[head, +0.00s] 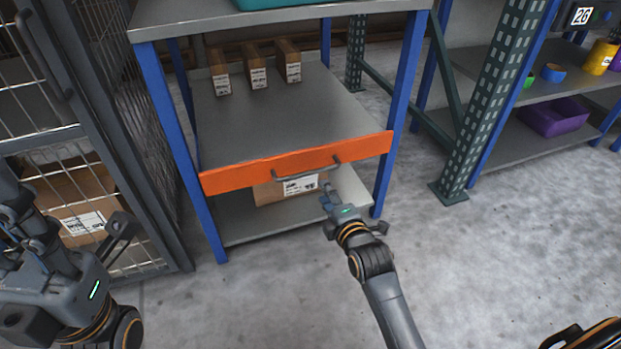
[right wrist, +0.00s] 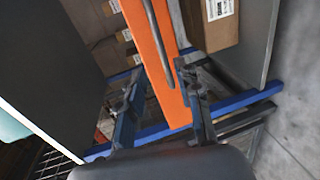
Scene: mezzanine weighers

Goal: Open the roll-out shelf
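The roll-out shelf (head: 290,112) is a grey deck with an orange front (head: 235,176), sitting level with the rack's blue front posts. A grey bar handle (head: 305,176) runs along the orange front. My right gripper (head: 329,190) is just in front of the handle's right part. In the right wrist view, its fingers (right wrist: 160,92) are spread apart, with the orange front and handle bar (right wrist: 156,45) showing between and beyond them. Contact with the handle cannot be told. My left gripper (head: 80,235) is at the lower left, fingers apart and empty, away from the shelf.
Several small cartons (head: 258,72) stand on the deck. A larger carton (head: 270,194) is on the lower level below. A wire cage (head: 100,130) stands close on the left; a green upright (head: 490,95) is to the right. The concrete floor (head: 250,300) in front is clear.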

